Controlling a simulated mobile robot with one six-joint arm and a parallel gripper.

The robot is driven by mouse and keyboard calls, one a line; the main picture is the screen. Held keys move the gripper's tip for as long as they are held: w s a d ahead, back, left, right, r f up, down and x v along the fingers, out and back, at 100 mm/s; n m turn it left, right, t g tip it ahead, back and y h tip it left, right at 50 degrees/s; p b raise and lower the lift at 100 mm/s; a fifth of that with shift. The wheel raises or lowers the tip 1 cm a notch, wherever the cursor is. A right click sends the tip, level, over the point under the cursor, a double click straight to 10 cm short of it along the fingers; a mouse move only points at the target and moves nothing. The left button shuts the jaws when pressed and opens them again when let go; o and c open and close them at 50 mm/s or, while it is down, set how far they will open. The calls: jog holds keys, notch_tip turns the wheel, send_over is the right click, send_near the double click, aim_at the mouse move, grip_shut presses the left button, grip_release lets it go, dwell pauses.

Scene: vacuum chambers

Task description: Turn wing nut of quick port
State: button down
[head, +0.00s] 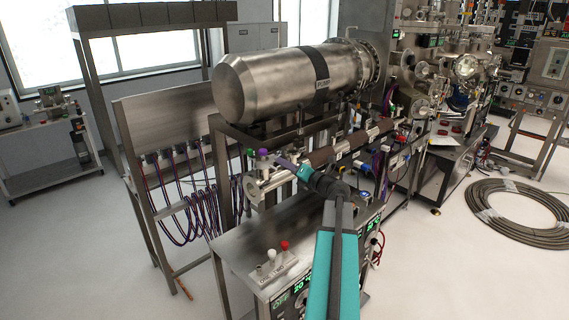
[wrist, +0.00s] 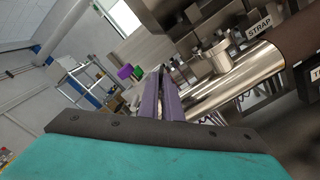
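My gripper (head: 281,163) is at the left end of a steel tube assembly (head: 264,186), below the big steel cylinder. In the wrist view its purple fingers (wrist: 162,72) lie close together, with only a thin gap and nothing visible between them. A purple knob (head: 262,153) and a green knob (head: 251,152) stand at the tube's left end. In the wrist view, the purple knob (wrist: 125,72) and green knob (wrist: 138,72) are left of the fingertips. I cannot tell which part is the quick port's wing nut; the fingers may hide it.
The big steel cylinder (head: 270,86) hangs above the tube. A steel cart top (head: 238,250) with several small levers is below. Cables hang from a rack (head: 165,115) on the left. In the wrist view, the steel tube (wrist: 235,85) runs close right of the fingers.

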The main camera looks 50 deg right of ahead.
jog(key=shift+m, duration=3.8)
jog(key=c, duration=2)
grip_release()
jog(key=shift+s, duration=0.15)
jog(key=s, duration=0.9)
jog(key=s+a, duration=0.1)
jog(key=s, duration=0.3)
jog(key=shift+s+b, duration=0.25)
jog(key=shift+b, duration=0.05)
